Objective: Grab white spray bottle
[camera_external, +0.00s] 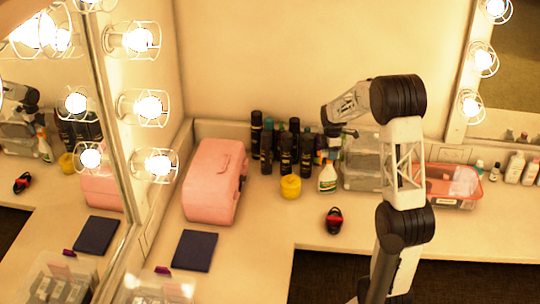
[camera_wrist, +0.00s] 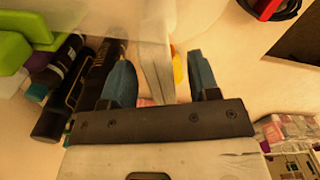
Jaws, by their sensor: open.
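The white spray bottle (camera_external: 327,179) stands upright on the counter in the external view, with a green mark low on its front. It is between the yellow jar and the clear drawer unit. My gripper (camera_external: 341,131) is above the bottle, close to its top. In the wrist view my gripper (camera_wrist: 164,78) has its two blue-grey fingers apart. A pale, narrow shape (camera_wrist: 157,72) shows between them, with a bit of yellow beside it; I cannot tell whether it is the bottle. No grip on anything is visible.
Several dark bottles (camera_external: 285,147) stand at the back, left of the spray bottle. A yellow jar (camera_external: 290,187), a clear drawer unit (camera_external: 362,165) and a red-and-black item (camera_external: 334,220) are close by. A pink case (camera_external: 213,182) is further left. The front counter is mostly clear.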

